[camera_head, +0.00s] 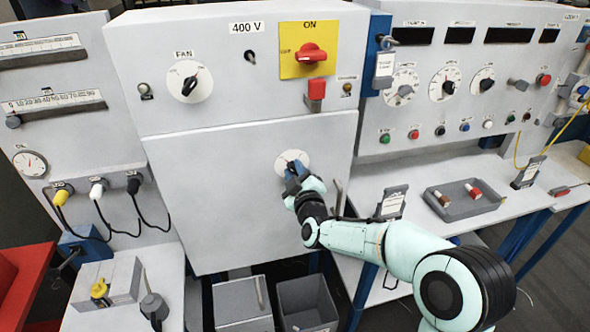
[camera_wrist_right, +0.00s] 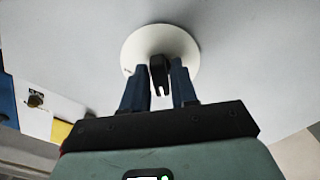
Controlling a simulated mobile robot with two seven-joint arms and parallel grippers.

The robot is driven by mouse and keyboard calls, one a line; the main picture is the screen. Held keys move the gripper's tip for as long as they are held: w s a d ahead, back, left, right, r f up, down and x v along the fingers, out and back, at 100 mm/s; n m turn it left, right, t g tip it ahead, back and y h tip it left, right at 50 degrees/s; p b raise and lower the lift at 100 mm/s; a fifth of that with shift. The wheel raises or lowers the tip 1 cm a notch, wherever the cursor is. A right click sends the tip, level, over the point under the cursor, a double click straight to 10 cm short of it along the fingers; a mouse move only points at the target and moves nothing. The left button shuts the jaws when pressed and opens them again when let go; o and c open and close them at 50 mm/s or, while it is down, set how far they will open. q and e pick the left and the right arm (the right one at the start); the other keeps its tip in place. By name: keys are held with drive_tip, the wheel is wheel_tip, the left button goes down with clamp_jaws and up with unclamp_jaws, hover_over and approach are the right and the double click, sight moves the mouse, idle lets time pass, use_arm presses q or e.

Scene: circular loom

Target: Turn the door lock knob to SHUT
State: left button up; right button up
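In the right wrist view, the black knob (camera_wrist_right: 158,70) stands between the blue fingers of my right gripper (camera_wrist_right: 160,72), with the white dial (camera_wrist_right: 140,42) behind. The fingers are close to the knob's sides; contact is unclear. The dial's lettering is not readable. My left gripper is not in view.
A door handle (camera_head: 338,196) stands just right of the dial. Above are a FAN knob (camera_head: 189,83) and a red switch (camera_head: 311,54) on a yellow plate. A grey tray (camera_head: 467,210) lies on the right bench. Grey bins (camera_head: 307,303) stand below the door.

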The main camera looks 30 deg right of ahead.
drive_tip(key=shift+o, duration=0.8)
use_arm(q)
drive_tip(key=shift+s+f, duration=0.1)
use_arm(e)
drive_tip(key=shift+s, duration=0.1)
drive_tip(key=shift+s+a+f, duration=0.1)
drive_tip(key=shift+s, duration=0.15)
use_arm(q)
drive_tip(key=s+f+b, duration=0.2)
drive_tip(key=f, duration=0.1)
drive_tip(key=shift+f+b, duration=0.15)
drive_tip(key=shift+b, duration=0.2)
use_arm(e)
drive_tip(key=v, duration=0.6)
drive_tip(key=shift+s, duration=0.2)
